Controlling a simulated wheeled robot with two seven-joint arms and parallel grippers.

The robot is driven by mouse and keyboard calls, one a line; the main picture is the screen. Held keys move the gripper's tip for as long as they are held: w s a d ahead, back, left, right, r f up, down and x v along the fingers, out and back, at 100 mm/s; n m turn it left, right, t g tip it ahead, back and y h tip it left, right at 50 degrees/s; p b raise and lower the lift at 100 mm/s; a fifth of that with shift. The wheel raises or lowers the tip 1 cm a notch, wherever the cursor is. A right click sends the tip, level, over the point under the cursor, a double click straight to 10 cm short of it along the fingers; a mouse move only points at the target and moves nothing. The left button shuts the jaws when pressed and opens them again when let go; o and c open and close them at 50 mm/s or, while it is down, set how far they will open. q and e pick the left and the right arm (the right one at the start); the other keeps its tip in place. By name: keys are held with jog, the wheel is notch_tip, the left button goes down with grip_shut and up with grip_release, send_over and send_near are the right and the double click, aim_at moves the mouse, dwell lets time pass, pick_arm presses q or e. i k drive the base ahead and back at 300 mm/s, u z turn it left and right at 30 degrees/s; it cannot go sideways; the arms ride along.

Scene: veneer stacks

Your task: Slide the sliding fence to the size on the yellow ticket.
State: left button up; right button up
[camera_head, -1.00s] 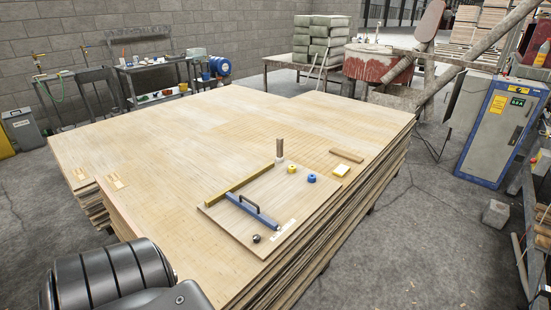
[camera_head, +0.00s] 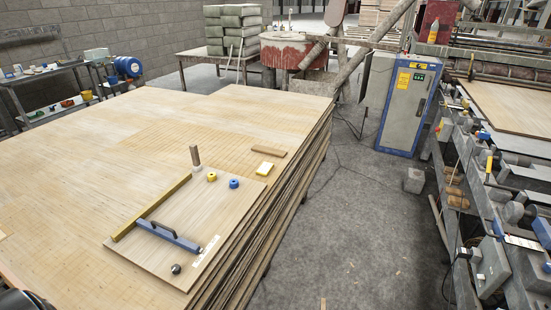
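The sliding fence (camera_head: 168,236) is a blue-grey bar with a dark handle, lying on a wooden board (camera_head: 215,222) on top of the veneer stack. A yellow bar (camera_head: 150,209) runs along the board's far left edge, close to the fence. A white strip with marks (camera_head: 205,251) lies near the fence's right end; its marks are too small to read. Neither of my grippers is in view; only a dark piece of my arm shows at the bottom left corner.
A black knob (camera_head: 176,269), a yellow ring (camera_head: 212,177), a blue ring (camera_head: 234,183) and an upright wooden-topped post (camera_head: 195,157) are on or by the board. A wood strip (camera_head: 269,151) lies beyond.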

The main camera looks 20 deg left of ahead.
aim_at(170, 235)
jog(key=i, duration=2.15)
jog(key=u, duration=1.65)
jog(key=i, duration=0.45)
jog(key=u, duration=2)
jog(key=k, duration=0.5)
